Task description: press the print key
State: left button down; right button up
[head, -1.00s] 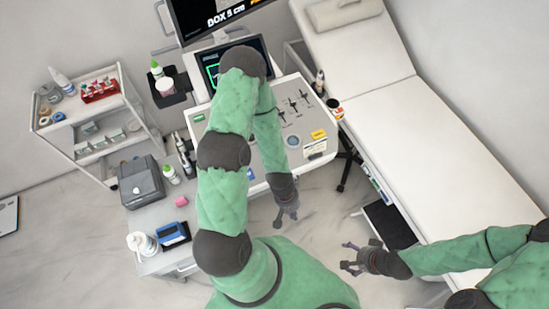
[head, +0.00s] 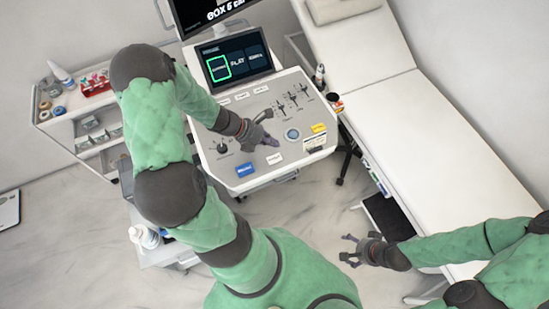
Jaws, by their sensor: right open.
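The ultrasound console panel (head: 212,156) carries several keys. A blue key (head: 245,169) and a white key (head: 274,159) sit near its front edge, and a yellow key (head: 319,128) sits at the right. Small white keys (head: 241,96) line the top edge below the screen. The lettering is too small to tell which key is print. My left gripper (head: 270,129) is over the middle of the panel, pointing right, behind the blue and white keys. Its finger gap is unclear, and contact cannot be told. My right gripper (head: 347,250) is open and empty, in front of the console at right.
A touch screen (head: 236,59) with a green-outlined tile stands behind the panel. Sliders (head: 292,98) and a round trackball (head: 292,135) lie right of my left gripper. The examination couch (head: 440,130) fills the right side; a supply trolley (head: 62,118) stands at left.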

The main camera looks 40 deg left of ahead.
pick_arm(q)
jog(key=shift+w+a+r, duration=0.1)
jog(key=shift+a+r, duration=0.05)
dwell(0.3)
jog(key=b, duration=0.8)
send_near(281, 157)
jog(key=w+d+f, duration=0.2)
jog(key=d, duration=0.1)
jog(key=shift+w, duration=0.25)
jog(key=shift+a+f, duration=0.1)
jog(key=shift+f, duration=0.4)
jog(key=shift+f, duration=0.15)
jog(key=shift+f, duration=0.3)
